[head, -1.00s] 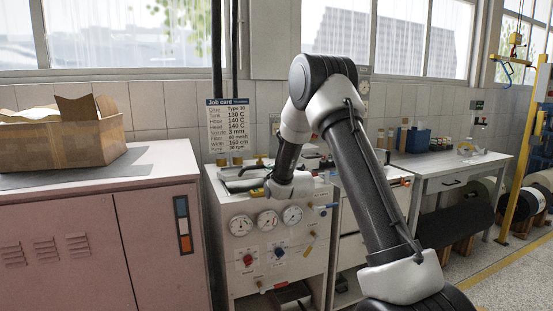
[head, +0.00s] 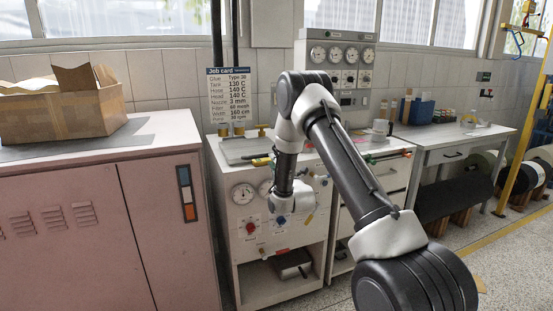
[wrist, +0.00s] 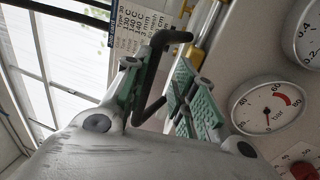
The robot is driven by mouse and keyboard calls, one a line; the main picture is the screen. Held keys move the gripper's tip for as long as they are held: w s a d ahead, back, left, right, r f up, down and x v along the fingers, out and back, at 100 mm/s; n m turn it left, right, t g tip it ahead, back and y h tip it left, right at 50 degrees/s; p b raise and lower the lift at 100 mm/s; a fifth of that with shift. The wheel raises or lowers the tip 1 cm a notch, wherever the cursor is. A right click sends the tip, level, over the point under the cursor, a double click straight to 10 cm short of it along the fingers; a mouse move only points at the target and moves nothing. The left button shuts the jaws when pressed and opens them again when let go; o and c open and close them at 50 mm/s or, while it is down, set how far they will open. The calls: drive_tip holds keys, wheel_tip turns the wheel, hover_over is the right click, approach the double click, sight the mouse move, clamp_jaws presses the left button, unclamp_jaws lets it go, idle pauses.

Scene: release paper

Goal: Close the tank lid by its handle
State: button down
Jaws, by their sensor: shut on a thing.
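The glue tank is built into a white cabinet (head: 275,235) with round gauges on its front. A flat grey plate, apparently the tank lid (head: 243,150), shows on the cabinet top; I cannot tell whether it is fully down. In the wrist view a black bent bar handle (wrist: 151,80) runs between the green-padded fingers of my gripper (wrist: 157,74), which is shut on it. In the head view my wrist hangs in front of the cabinet and hides part of its front and gauges. The lid itself is not clear in the wrist view.
A job card (head: 231,95) hangs on the wall behind the cabinet. A pink cabinet with an open cardboard box (head: 70,108) stands at left. A gauge panel (head: 340,65) stands behind my arm. A white bench (head: 450,137) is at right.

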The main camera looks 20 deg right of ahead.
drive_tip(key=shift+w+a+f, duration=0.3)
drive_tip(key=shift+w+a, duration=0.05)
drive_tip(key=shift+w, duration=0.2)
drive_tip(key=c, duration=1)
unclamp_jaws()
drive_tip(key=shift+w+f, duration=0.25)
drive_tip(key=shift+w, duration=0.2)
drive_tip(key=shift+c, duration=0.4)
drive_tip(key=shift+s+d, duration=0.3)
drive_tip(key=shift+c, duration=0.6)
drive_tip(key=shift+c, duration=0.2)
drive_tip(key=shift+s+d+f, duration=0.1)
drive_tip(key=shift+s+f, duration=0.05)
drive_tip(key=shift+s, duration=0.2)
drive_tip(key=shift+c, duration=0.5)
drive_tip(key=s, duration=0.3)
drive_tip(key=s+f, duration=0.1)
drive_tip(key=s, duration=0.7)
drive_tip(key=shift+a+f, duration=0.2)
drive_tip(key=shift+f, duration=0.1)
drive_tip(key=c, duration=0.3)
drive_tip(key=shift+c, duration=0.2)
